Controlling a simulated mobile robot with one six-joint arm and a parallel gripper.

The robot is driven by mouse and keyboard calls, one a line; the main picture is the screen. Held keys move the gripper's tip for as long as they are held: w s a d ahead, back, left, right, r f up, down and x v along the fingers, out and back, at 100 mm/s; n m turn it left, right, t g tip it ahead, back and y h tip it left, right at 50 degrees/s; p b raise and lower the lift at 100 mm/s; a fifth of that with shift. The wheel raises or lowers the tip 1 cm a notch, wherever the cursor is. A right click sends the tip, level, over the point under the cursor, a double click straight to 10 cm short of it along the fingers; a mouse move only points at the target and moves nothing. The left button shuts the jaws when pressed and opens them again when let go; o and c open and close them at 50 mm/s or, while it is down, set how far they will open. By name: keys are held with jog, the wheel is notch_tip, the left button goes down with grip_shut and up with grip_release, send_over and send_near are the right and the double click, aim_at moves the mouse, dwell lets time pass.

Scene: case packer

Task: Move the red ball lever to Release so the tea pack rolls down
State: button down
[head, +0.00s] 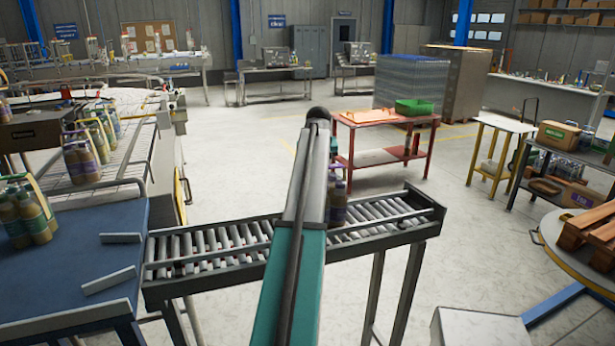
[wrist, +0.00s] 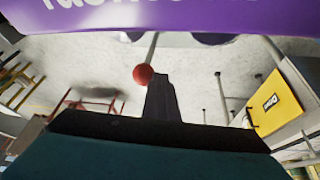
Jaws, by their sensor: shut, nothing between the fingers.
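The red ball (wrist: 144,75) of the lever shows in the wrist view, on a thin pale rod. My gripper (wrist: 161,80) is shut and empty, its dark fingers just right of the ball in the picture; I cannot tell whether they touch it. A purple face with white lettering, apparently the tea pack (wrist: 190,14), fills the top of the wrist view. In the head view the tea pack (head: 337,202) stands on the roller conveyor (head: 215,243), partly behind my arm. The lever and my gripper are hidden there.
A yellow sign panel (wrist: 275,103) stands right in the wrist view. In the head view a blue table (head: 75,275) with bottle packs (head: 28,215) adjoins the conveyor's left end. A red table (head: 385,157) stands beyond it. A round pallet turntable (head: 570,255) is at right.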

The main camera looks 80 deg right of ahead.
jog(key=s+d+b, duration=0.2)
jog(key=s+d, duration=0.3)
jog(key=s, duration=0.3)
jog(key=shift+s+d+f, duration=0.15)
jog(key=shift+d+f, duration=0.1)
jog(key=shift+f, duration=0.05)
jog(key=shift+a, duration=0.1)
jog(key=d+b+v, duration=0.1)
jog(key=v, duration=1.1)
jog(key=shift+r+b, duration=0.3)
jog(key=shift+r, duration=0.1)
jog(key=shift+d, duration=0.15)
dwell(0.6)
